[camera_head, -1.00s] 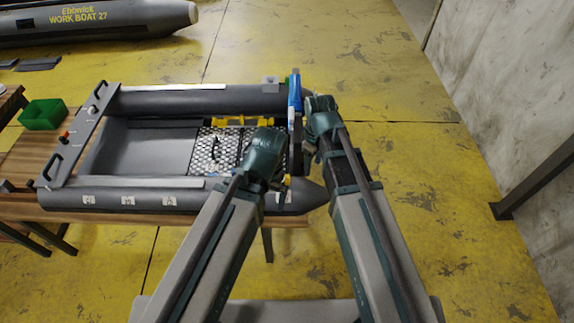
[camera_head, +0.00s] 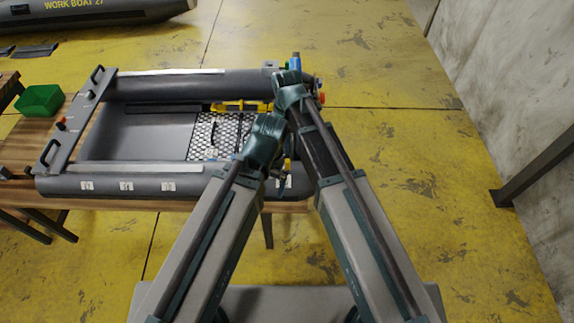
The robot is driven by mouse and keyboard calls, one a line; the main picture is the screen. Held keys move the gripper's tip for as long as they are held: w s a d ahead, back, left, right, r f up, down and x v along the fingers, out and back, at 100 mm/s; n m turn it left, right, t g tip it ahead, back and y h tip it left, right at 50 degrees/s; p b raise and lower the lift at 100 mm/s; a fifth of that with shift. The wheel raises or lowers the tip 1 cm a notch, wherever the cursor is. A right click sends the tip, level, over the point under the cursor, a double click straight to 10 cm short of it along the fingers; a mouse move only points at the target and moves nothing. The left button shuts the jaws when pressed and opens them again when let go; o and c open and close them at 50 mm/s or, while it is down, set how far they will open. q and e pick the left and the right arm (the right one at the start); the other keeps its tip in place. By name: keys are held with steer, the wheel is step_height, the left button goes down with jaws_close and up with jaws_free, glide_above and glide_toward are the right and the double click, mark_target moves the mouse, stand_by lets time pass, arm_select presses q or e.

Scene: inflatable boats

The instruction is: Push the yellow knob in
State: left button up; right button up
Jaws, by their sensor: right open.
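A small yellow piece, which may be the yellow knob (camera_head: 288,164), shows at the near right end of the grey inflatable boat (camera_head: 130,188), just right of my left wrist. It is too small to tell how far in it sits. My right gripper (camera_head: 283,84) is open over the far right end of the boat, and its wrist hides most of the fingers. My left gripper (camera_head: 263,142) is over the boat's right part, close beside the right arm. Its fingers are hidden behind its wrist.
A yellow bracket (camera_head: 238,106) lies beyond the patterned floor panel (camera_head: 212,140). A blue part (camera_head: 295,63) and an orange part (camera_head: 322,98) are by the boat's far right end. A green bin (camera_head: 40,100) is on the wooden table at left.

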mark_target(287, 161)
step_height(287, 161, down, 12)
steer(key=b, duration=1.1)
steer(key=shift+r, duration=0.1)
steer(key=shift+r, duration=0.1)
jaws_close()
stand_by(0.6)
